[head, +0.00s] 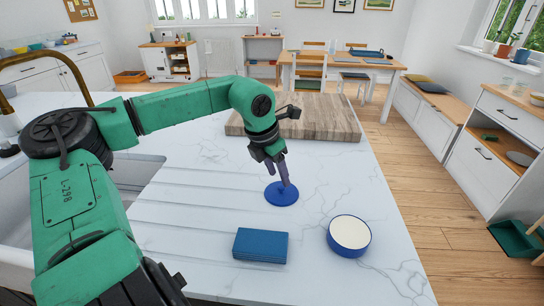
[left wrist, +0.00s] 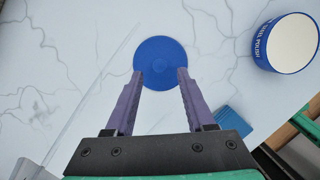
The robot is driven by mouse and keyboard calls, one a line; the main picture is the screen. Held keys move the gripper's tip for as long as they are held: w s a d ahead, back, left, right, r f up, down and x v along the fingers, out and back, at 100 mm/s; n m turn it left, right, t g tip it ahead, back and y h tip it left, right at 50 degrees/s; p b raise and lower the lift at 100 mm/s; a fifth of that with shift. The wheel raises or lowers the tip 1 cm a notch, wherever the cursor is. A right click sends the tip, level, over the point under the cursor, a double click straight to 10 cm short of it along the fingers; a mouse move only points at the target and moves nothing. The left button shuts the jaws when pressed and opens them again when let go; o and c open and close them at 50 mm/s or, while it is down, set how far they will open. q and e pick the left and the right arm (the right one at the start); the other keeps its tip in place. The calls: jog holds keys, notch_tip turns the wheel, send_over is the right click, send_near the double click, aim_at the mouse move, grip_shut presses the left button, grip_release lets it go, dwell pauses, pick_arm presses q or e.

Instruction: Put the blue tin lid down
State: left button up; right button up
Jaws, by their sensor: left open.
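The blue tin lid (head: 282,194) is a round flat disc lying on the white marble counter. It also shows in the left wrist view (left wrist: 160,60), just beyond the fingertips. My left gripper (head: 287,184) is directly above the lid, pointing down. In the left wrist view its two purple fingers (left wrist: 160,76) are apart, with nothing held between them, and their tips overlap the lid's near edge. I cannot tell whether the tips touch it. My right gripper is in neither view.
An open round blue tin with a cream inside (head: 348,232) stands to the right of the lid. A blue rectangular block (head: 260,245) lies nearer the front. A wooden board (head: 330,117) lies at the back of the counter. The sink (head: 135,175) is at left.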

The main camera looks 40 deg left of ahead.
pick_arm(q)
jog(key=v, duration=0.7)
jog(key=shift+r, duration=0.4)
jog(key=shift+s+a, duration=0.1)
jog(key=shift+s, duration=0.05)
